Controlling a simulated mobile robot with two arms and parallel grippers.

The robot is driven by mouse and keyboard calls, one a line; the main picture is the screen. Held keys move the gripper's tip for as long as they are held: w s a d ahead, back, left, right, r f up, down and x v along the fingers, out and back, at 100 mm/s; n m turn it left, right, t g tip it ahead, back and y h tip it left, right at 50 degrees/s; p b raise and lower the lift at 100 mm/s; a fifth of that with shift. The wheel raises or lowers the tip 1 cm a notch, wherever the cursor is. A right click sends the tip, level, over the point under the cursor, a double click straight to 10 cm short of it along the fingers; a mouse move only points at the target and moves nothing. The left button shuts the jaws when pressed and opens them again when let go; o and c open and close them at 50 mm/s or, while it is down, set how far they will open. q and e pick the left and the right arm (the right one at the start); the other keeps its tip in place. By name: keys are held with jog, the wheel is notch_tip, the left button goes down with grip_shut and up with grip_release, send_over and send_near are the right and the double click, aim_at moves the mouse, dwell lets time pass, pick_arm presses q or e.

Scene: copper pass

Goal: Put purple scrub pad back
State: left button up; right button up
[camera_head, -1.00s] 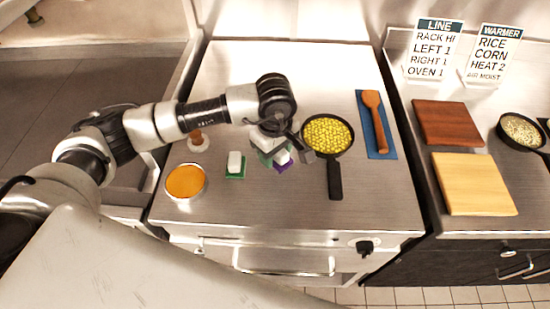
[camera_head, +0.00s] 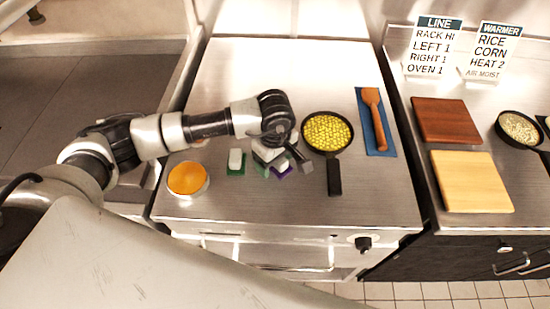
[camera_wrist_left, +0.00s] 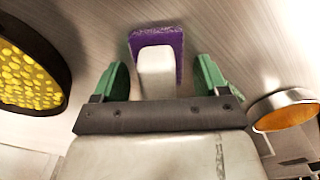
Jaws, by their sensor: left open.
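The purple scrub pad (camera_head: 284,175) lies on the steel counter, mostly hidden under my left gripper (camera_head: 278,166) in the head view. In the left wrist view the purple pad (camera_wrist_left: 179,42) shows with its pale block-shaped grip on top. My left gripper (camera_wrist_left: 161,82) is open, its green fingertips on either side of the pale grip with a gap on each side. A similar green pad (camera_head: 236,169) with a white grip lies to the left. My right gripper is not in view.
A pan of yellow corn (camera_head: 327,132) stands right of the gripper, its handle toward the front. An orange-filled bowl (camera_head: 188,179) stands at the front left. A wooden spoon (camera_head: 374,108) lies on a blue mat (camera_head: 364,98). The back of the counter is clear.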

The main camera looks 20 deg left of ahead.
pick_arm(q)
jog(key=shift+r, duration=0.1)
jog(key=shift+r, duration=0.25)
notch_tip(320, 180, up, 11)
jog(key=b, duration=0.2)
jog(key=shift+f+b, duration=0.2)
jog(key=shift+b, duration=0.15)
jog(key=shift+r, duration=0.5)
